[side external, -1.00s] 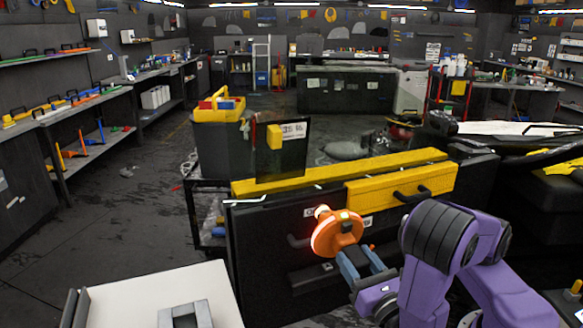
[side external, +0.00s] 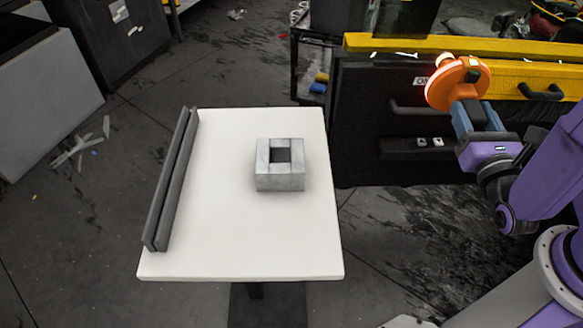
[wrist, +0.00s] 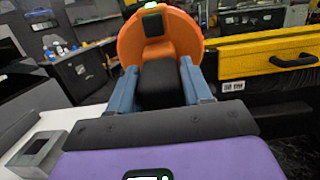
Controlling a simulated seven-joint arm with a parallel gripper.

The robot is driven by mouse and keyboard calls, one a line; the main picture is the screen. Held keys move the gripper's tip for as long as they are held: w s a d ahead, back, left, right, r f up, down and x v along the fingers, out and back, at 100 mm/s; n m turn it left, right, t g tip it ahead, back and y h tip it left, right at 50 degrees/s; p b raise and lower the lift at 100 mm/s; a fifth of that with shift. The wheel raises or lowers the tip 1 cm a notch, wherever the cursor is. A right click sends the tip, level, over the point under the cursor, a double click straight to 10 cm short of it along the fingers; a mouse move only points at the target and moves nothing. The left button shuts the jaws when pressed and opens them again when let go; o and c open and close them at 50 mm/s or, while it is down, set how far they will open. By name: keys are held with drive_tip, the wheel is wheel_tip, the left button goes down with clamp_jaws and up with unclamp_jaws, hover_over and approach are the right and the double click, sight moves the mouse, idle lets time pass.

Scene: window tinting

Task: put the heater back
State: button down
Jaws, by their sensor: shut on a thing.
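The heater is an orange round head (side external: 455,84) with a dark handle; in the side external view it is at the upper right, in front of the dark door panel. My gripper (side external: 472,116) is shut on the heater's handle, holding it in the air. In the wrist view the orange heater (wrist: 160,35) fills the top centre, its dark handle between the blue fingers (wrist: 160,85). A grey square block with a square opening (side external: 280,180) sits on the white table, to the left of and below my gripper; it also shows in the wrist view (wrist: 38,150). The opening looks empty.
The white table (side external: 225,235) carries two long dark strips (side external: 170,180) along its left side. The table's middle is clear. A dark door panel with yellow trim (side external: 400,42) stands behind the heater, close to it.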

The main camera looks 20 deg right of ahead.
wheel_tip(320, 180, up, 12)
drive_tip(key=w+a+f+m+g, duration=0.3)
drive_tip(key=w+a+m+g, duration=0.2)
drive_tip(key=a+m+g, duration=0.3)
drive_tip(key=w+a+f+m+g, duration=0.2)
drive_tip(key=w+a+m+g, duration=0.25)
drive_tip(key=a+g, duration=0.45)
drive_tip(key=w+a+r+m+g+y, duration=0.1)
drive_tip(key=w+a+r+m+y, duration=0.1)
drive_tip(key=w+a+m+y, duration=0.25)
drive_tip(key=w+a+r+m+y, duration=0.1)
drive_tip(key=w+a+r+y, duration=0.2)
drive_tip(key=w+a, duration=0.35)
wheel_tip(320, 180, down, 16)
drive_tip(key=s+a, duration=0.1)
drive_tip(key=shift+s+a+r, duration=0.25)
drive_tip(key=shift+a, duration=0.15)
idle(0.4)
drive_tip(key=shift+f, duration=0.1)
drive_tip(key=shift+c, duration=2.4)
unclamp_jaws()
drive_tip(key=shift+f, duration=0.1)
